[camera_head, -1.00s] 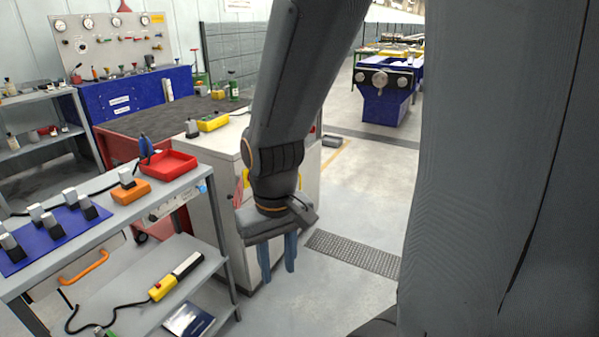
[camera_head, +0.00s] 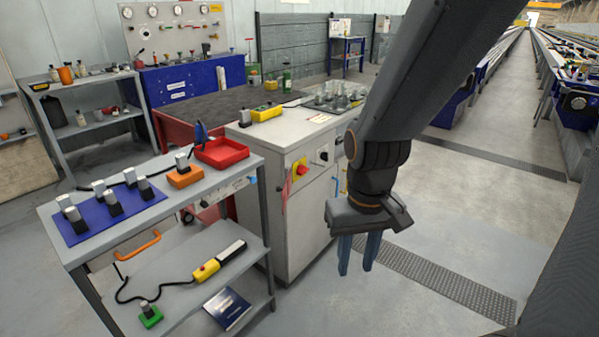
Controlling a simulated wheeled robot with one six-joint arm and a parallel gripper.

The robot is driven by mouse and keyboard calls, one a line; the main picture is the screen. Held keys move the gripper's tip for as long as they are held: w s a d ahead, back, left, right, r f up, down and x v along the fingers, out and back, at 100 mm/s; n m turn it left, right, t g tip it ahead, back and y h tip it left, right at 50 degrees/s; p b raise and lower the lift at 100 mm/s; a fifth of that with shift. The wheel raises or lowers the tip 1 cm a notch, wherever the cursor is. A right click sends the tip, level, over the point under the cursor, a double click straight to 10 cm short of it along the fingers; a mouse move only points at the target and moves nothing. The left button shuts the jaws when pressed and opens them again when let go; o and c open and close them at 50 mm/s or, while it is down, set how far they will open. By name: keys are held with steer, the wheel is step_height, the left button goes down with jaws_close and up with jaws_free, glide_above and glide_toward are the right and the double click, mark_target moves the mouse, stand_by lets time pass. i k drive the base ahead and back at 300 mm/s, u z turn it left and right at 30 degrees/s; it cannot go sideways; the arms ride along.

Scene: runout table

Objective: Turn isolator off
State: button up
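The isolator (camera_head: 301,170) is a red rotary knob on a yellow plate, on the front face of a pale grey cabinet (camera_head: 300,228). It shows small, and I cannot tell which way its handle is turned. My gripper (camera_head: 356,270) hangs to the right of the isolator and lower in the picture, pointing down. Its two blue fingers are apart with nothing between them, and it is clear of the isolator. A small black-and-white switch (camera_head: 322,155) sits to the right of the isolator.
A grey shelf cart (camera_head: 165,225) with a blue mat (camera_head: 108,212), a red tray (camera_head: 222,152) and a yellow-and-black pendant (camera_head: 219,262) stands left of the cabinet. Glassware (camera_head: 340,97) stands on the cabinet top. Floor is open on the right beside a drain grate (camera_head: 440,285).

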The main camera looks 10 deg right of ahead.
mark_target(301, 170)
steer(key=u, duration=0.55)
steer(key=k, duration=1.3)
steer(key=u, duration=0.1)
steer(key=i, duration=0.4)
steer(key=z, duration=0.8)
steer(key=i, duration=1.15)
steer(key=u, duration=0.3)
